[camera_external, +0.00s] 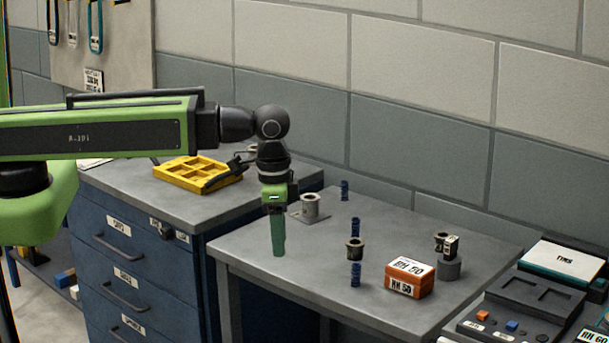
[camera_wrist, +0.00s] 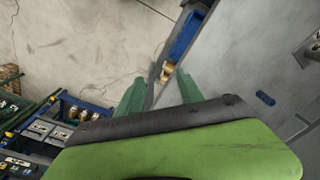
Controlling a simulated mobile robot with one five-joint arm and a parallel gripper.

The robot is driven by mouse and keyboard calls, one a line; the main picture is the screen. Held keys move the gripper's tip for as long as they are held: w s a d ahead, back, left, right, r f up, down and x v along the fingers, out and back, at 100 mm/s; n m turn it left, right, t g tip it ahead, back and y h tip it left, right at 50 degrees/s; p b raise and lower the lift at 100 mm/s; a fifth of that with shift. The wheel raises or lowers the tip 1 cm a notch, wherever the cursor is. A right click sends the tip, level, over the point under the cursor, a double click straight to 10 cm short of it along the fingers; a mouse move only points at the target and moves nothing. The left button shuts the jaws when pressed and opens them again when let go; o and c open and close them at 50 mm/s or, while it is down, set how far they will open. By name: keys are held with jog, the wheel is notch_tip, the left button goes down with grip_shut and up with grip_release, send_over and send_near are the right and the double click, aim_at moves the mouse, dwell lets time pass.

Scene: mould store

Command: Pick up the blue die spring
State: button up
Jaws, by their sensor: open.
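Three small dark blue coil-like pieces, which look like die springs, stand on the grey table in the external view. One is near the wall (camera_external: 344,190), one is mid-table (camera_external: 355,225) and one is nearer the front (camera_external: 355,275). A single blue spring-like piece (camera_wrist: 265,98) shows right of my fingers in the wrist view; I cannot tell which of the three it is. My gripper (camera_external: 278,250) points down with green fingers, left of all three and apart from them. In the wrist view my open fingers (camera_wrist: 161,85) have nothing between them.
A dark bronze bushing (camera_external: 355,249) stands between the two nearer blue pieces. A grey flanged bushing (camera_external: 310,206), an orange-and-white box (camera_external: 410,277) and a grey cylinder (camera_external: 449,268) share the table (camera_external: 300,262). A blue drawer cabinet (camera_external: 140,262) with a yellow tray (camera_external: 190,177) stands left.

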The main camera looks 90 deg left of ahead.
jog(key=w+r+m+p, duration=0.3)
jog(key=w+r+p, duration=0.15)
jog(key=r, duration=0.25)
jog(key=m+y, duration=0.2)
jog(key=m, duration=1.2)
send_near(357, 264)
jog(key=shift+g, duration=0.3)
jog(key=f+b, duration=0.3)
jog(key=b, duration=0.2)
jog(key=a+f+b, duration=0.1)
jog(key=f+b, duration=0.3)
jog(key=b, duration=0.2)
jog(key=f+b, duration=0.3)
jog(key=b, duration=0.3)
jog(key=shift+w+a+f, duration=0.2)
jog(key=shift+a+f, duration=0.1)
jog(key=shift+f, duration=0.1)
jog(key=shift+r, duration=0.2)
jog(key=shift+c, duration=0.3)
grip_shut()
